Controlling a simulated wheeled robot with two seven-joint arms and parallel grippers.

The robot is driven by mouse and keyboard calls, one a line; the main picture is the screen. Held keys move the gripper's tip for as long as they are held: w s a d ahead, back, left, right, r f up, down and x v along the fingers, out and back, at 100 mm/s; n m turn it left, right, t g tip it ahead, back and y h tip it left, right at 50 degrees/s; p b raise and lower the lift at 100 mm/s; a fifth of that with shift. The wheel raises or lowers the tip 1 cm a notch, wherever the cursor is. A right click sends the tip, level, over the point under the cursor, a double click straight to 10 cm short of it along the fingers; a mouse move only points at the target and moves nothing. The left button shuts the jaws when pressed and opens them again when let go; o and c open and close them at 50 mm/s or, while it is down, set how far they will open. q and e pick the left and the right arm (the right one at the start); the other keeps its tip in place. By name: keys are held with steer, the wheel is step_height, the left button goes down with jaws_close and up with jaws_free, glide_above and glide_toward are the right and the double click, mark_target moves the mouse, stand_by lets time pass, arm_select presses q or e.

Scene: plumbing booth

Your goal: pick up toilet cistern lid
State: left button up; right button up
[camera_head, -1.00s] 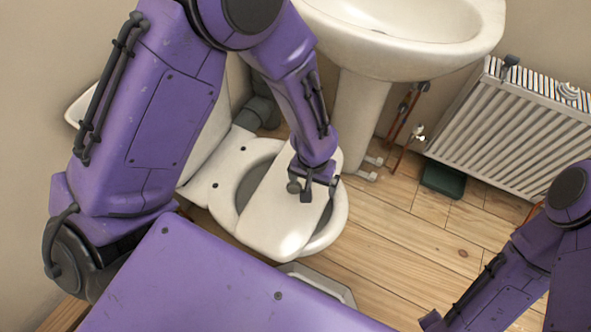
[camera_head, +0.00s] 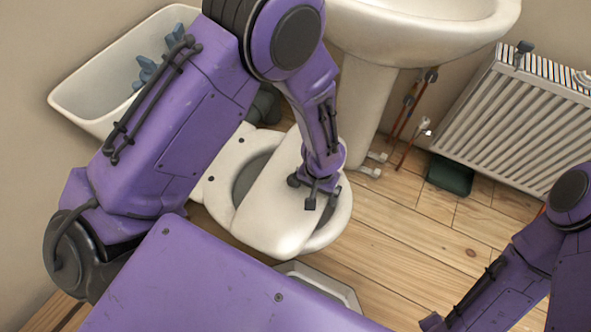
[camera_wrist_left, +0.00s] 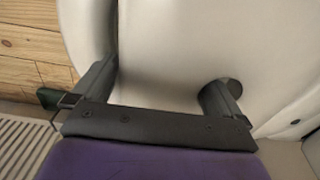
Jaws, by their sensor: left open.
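The white cistern lid (camera_head: 278,215) lies flat across the toilet bowl (camera_head: 335,228), covering part of its opening. In the left wrist view a pale surface that looks like the lid (camera_wrist_left: 165,60) fills the middle. My left gripper (camera_head: 322,200) is open over the lid near its right-hand side. Its fingers (camera_wrist_left: 160,88) point at the pale surfaces, one beside a long edge. I cannot tell whether they touch. The open cistern (camera_head: 75,100) stands at upper left, with blue-grey fittings inside. My right arm is at lower right; its gripper is out of view.
A washbasin on a pedestal (camera_head: 366,105) stands behind the toilet, with pipes (camera_head: 406,120) beside it. A radiator (camera_head: 515,120) is on the right wall. A dark green box (camera_head: 450,174) lies on the floor. The wooden floor (camera_head: 420,230) right of the toilet is clear.

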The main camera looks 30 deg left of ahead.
arm_select(q)
steer(key=c, duration=1.8)
steer(key=shift+r+p, duration=1.85)
steer(key=shift+r, duration=3.25)
